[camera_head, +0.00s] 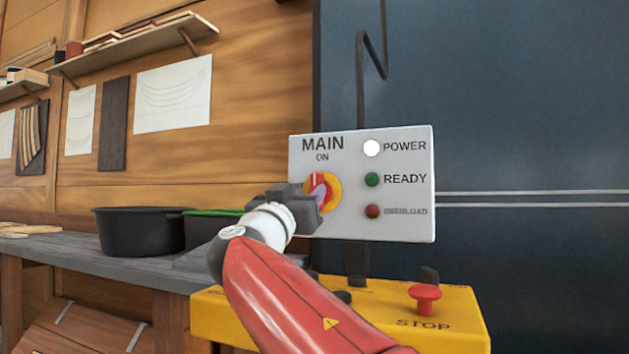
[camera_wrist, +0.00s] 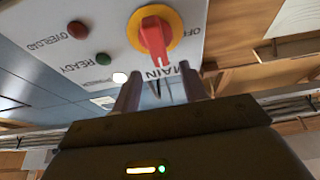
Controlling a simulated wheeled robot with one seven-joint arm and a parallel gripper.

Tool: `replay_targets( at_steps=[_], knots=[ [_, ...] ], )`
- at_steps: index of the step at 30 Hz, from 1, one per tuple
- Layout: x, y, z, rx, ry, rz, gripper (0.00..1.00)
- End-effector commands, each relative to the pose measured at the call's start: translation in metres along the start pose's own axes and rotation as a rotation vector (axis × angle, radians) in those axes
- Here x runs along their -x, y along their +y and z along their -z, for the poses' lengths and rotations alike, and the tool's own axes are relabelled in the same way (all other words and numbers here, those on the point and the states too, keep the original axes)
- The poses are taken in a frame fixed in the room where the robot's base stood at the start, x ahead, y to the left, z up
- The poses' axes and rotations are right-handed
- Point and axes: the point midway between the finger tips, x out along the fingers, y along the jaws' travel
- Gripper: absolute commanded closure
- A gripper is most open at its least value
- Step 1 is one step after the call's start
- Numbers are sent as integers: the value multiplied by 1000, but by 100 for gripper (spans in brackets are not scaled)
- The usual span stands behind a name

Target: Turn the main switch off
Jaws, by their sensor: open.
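The main switch (camera_head: 333,184) is a red handle on a round yellow plate, on a grey panel (camera_head: 400,225) marked MAIN and ON. The handle looks upright, towards ON. In the wrist view the panel is upside down and the red handle (camera_wrist: 155,38) points down towards the word MAIN; an OFF mark shows beside the plate. My gripper (camera_head: 318,193) is in front of the switch and hides part of it. In the wrist view its two fingers (camera_wrist: 162,82) are apart with nothing between them, and the handle appears beyond their tips. I cannot tell any contact.
The POWER lamp (camera_head: 372,148) is white, READY (camera_head: 372,179) green and OVERLOAD (camera_head: 372,211) dull red. Below stands a yellow box (camera_head: 455,335) with a red STOP button (camera_head: 425,298). A black tub (camera_head: 140,232) sits on the grey bench (camera_head: 75,250) at left.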

Motion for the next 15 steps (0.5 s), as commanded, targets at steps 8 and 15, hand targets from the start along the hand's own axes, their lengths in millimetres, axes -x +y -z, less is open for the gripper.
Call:
replay_targets(
  at_steps=[8, 15],
  knots=[
    [-43, 0, 3, 2, 1, -1, 56],
    [-51, 0, 0, 0, 0, 1, 56]
  ],
)
